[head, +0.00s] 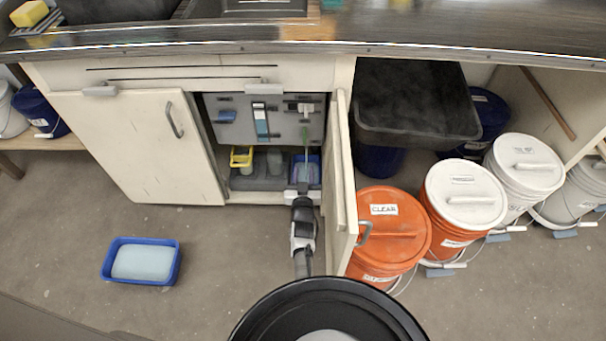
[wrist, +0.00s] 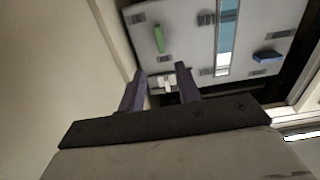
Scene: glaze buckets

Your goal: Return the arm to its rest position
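My arm reaches from the bottom of the head view into the open cabinet under the counter. My gripper (head: 303,188) is at the cabinet opening, in front of a blue tub (head: 312,171) on the cabinet floor. In the wrist view my gripper (wrist: 162,74) has its two dark fingers spread apart, with no held object visible between them. A small whitish thing (wrist: 168,82) shows in the gap between the fingers; I cannot tell its exact distance. Behind is a grey panel (wrist: 186,30) with a green tool (wrist: 159,38) and a blue item (wrist: 267,57).
The open cabinet door (head: 342,190) stands close to the right of my arm. Orange buckets (head: 385,232) stand beyond it. A blue tray (head: 172,262) lies on the floor at left. The counter edge (head: 420,50) overhangs the opening.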

